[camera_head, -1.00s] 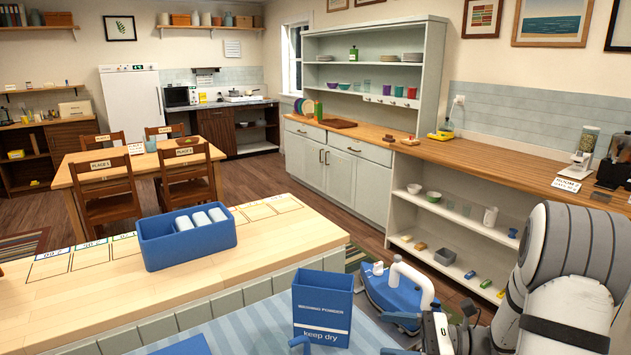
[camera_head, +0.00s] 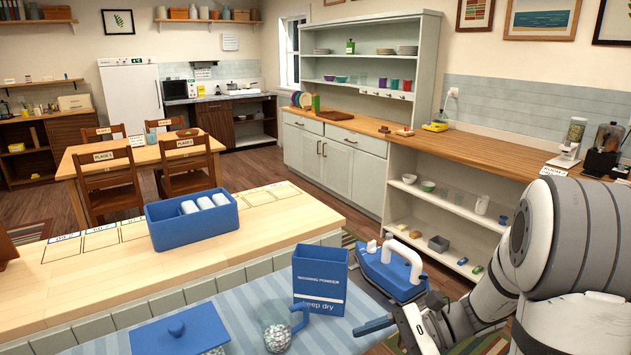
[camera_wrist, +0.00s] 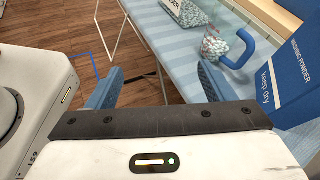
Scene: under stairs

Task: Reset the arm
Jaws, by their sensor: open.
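My gripper (camera_wrist: 158,84) is open and empty, its two blue fingers apart with floor and part of the striped board behind them. In the head view one blue finger (camera_head: 373,327) shows at the lower right, in front of the striped ironing board (camera_head: 250,305). My arm folds in from the right edge. A blue washing powder box (camera_head: 320,272) stands upright on the board. A clear cup of pellets with a blue handle (camera_head: 276,336) is beside it, left of the gripper. Both also show at the right of the wrist view.
A blue and white iron (camera_head: 392,274) sits at the board's right end, close behind my gripper. A blue-lidded box (camera_head: 178,333) is at the front left. A blue bin with white items (camera_head: 195,236) stands on the wooden counter (camera_head: 100,275). Shelves (camera_head: 455,225) line the right.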

